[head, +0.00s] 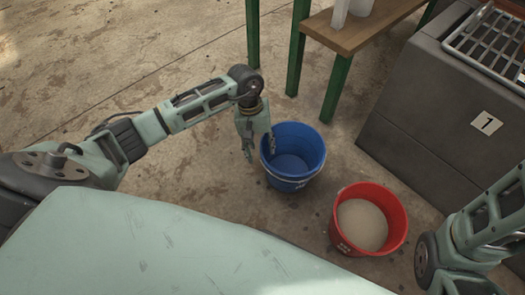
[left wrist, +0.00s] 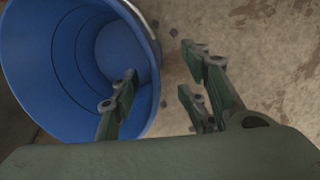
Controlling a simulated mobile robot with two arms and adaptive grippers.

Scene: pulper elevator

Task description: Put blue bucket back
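The blue bucket (head: 293,172) stands upright on the floor, and its open top faces up. It looks empty inside. My left gripper (head: 259,148) points down at the bucket's left rim. In the left wrist view, the blue bucket (left wrist: 42,75) fills the left side. There my left gripper (left wrist: 163,88) is open, with one finger over the bucket's inside and the other fingers outside it. The rim lies between them, and I see no grip on it. My right arm shows at the lower right of the head view, but its gripper is out of sight.
A red bucket (head: 369,218) with pale contents stands to the right of the blue one. A wooden bench (head: 362,32) with green legs (head: 337,88) is behind. A grey block marked 1 (head: 430,110) stands at the right. The floor at left is clear.

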